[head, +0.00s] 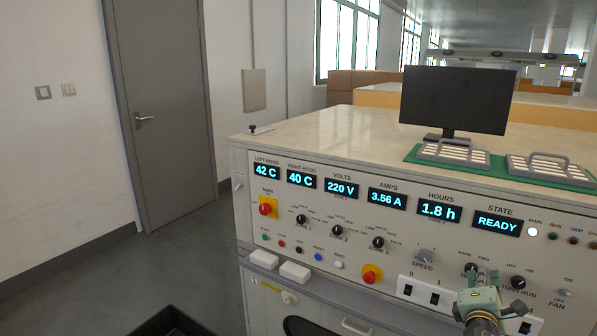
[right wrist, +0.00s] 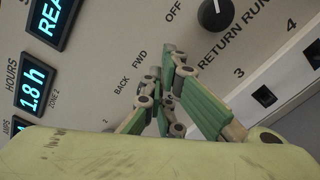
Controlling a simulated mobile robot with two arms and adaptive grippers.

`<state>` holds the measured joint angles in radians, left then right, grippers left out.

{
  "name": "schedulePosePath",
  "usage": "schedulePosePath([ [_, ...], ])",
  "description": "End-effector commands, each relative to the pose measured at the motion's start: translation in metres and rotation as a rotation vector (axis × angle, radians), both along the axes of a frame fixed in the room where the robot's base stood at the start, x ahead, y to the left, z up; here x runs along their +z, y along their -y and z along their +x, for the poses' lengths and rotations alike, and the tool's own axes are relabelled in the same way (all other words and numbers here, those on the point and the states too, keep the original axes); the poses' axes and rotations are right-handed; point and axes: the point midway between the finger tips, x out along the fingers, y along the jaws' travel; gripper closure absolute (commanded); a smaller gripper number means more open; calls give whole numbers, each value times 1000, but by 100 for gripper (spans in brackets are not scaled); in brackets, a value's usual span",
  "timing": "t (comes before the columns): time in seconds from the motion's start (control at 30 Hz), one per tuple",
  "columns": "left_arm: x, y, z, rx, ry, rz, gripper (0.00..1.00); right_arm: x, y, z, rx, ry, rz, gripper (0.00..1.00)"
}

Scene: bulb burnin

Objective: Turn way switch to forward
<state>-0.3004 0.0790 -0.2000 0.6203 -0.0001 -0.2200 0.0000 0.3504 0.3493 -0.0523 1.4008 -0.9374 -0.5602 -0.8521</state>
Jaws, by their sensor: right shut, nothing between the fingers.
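The way switch (head: 471,267) is a small dark knob on the sloped panel, under the labels BACK and FWD. In the head view it shows just above my right gripper (head: 482,296), which partly covers its lettering. In the right wrist view my green right fingers (right wrist: 168,92) are shut with nothing between them, close to the panel beside the BACK and FWD labels. They hide the knob there, so I cannot tell its pointer direction or whether they touch it. My left gripper is not in view.
The return run knob (head: 518,282) is just right of the gripper, and the speed knob (head: 424,256) is to its left. White numbered switch plates (head: 425,291) lie below. A monitor (head: 454,100) and a green mat (head: 425,155) with trays are on top. The state display (head: 497,223) reads READY.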

Motion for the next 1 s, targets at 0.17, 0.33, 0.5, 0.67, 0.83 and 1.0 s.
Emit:
schedulePosePath([
  [0.17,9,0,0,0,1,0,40,1,-7,-14,-2,-2,0,100],
  [0.33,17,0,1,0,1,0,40,1,-17,-32,-3,-2,0,100],
  [0.5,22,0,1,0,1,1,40,1,-26,-47,-4,-1,-1,100],
  [0.67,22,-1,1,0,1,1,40,0,-29,-52,-4,0,-1,100],
  [0.83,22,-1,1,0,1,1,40,0,-29,-52,-4,0,-1,100],
  [1.0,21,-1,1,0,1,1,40,-1,-29,-51,-6,22,37,100],
])
